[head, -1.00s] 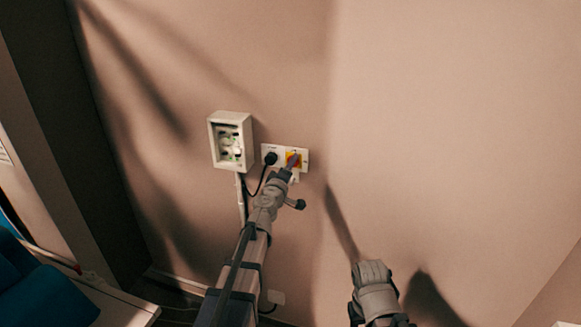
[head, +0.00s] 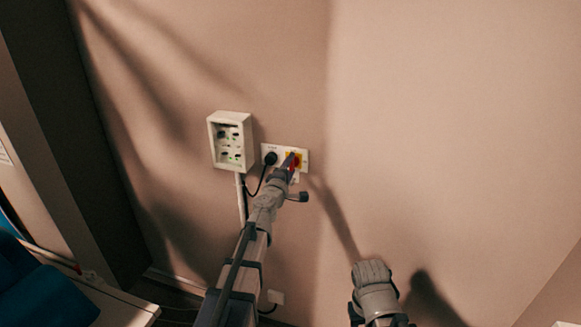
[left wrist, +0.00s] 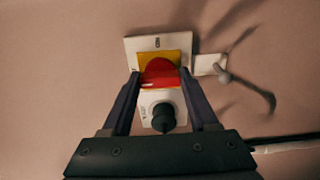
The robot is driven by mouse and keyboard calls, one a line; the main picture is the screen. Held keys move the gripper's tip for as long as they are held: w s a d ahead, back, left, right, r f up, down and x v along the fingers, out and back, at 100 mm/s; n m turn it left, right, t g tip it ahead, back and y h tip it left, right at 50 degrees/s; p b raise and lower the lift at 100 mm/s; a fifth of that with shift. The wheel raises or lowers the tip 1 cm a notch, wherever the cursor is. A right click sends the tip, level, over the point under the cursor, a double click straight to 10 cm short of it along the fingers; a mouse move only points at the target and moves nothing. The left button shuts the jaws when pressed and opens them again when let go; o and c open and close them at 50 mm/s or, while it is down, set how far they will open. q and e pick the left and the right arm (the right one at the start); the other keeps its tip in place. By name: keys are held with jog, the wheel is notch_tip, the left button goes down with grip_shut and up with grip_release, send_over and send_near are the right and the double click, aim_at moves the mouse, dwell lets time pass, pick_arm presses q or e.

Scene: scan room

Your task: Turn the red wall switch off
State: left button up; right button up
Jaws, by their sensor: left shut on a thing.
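The red wall switch (head: 292,168) is a red knob on a yellow square, set in a white wall plate (head: 304,166). In the left wrist view the red knob (left wrist: 160,76) sits between the two dark fingers, with the yellow square (left wrist: 172,56) behind it. My left gripper (head: 290,165) is shut on the knob at the wall, and its fingers partly cover it in the head view. The knob's exact on or off mark cannot be read. A grey part of my right arm shows at the bottom of the head view, but its fingers do not show.
The wall on the right is clear.

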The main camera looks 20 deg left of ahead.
pick_arm(q)
jog(key=o, duration=1.4)
jog(key=shift+s, duration=0.15)
jog(key=s, duration=0.7)
jog(key=shift+s+a, duration=0.15)
jog(key=shift+s, duration=0.15)
